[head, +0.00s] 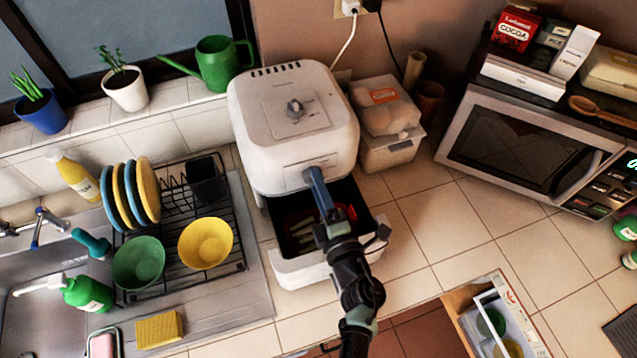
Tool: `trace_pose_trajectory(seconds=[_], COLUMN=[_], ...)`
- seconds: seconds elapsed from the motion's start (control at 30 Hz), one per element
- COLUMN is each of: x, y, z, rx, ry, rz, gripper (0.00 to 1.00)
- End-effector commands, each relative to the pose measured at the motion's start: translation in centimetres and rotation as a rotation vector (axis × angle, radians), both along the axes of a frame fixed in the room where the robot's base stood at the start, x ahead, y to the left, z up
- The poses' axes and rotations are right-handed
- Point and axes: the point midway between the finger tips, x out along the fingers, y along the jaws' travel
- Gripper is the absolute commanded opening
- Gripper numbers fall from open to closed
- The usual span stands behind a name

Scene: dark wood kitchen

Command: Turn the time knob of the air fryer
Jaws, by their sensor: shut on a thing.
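The white air fryer (250,125) stands on the tiled counter at the centre of the head view. A grey dial (296,108) sits on its top, clear of my arm. My gripper (313,174) reaches up from below over the pulled-out drawer (300,275). Its blue-grey end meets the fryer's front panel just above the drawer opening. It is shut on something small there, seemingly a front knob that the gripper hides. I cannot make out the knob's shape or angle. The dark drawer holds pale pieces, partly covered by my arm.
A microwave (530,140) is further right. A dish rack (240,255) with plates and bowls is at left. An open drawer (520,310) juts out at the lower right. Counter tiles right of the fryer are clear.

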Motion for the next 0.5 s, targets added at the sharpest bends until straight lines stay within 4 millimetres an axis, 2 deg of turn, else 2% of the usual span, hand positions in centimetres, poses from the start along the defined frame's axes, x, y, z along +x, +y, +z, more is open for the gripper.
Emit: trace_pose_trajectory(seconds=[0.5], x=[-0.01], y=[-0.10], z=[-0.06], rx=[0.040], ry=[0.014], rz=[-0.002], gripper=[0.00])
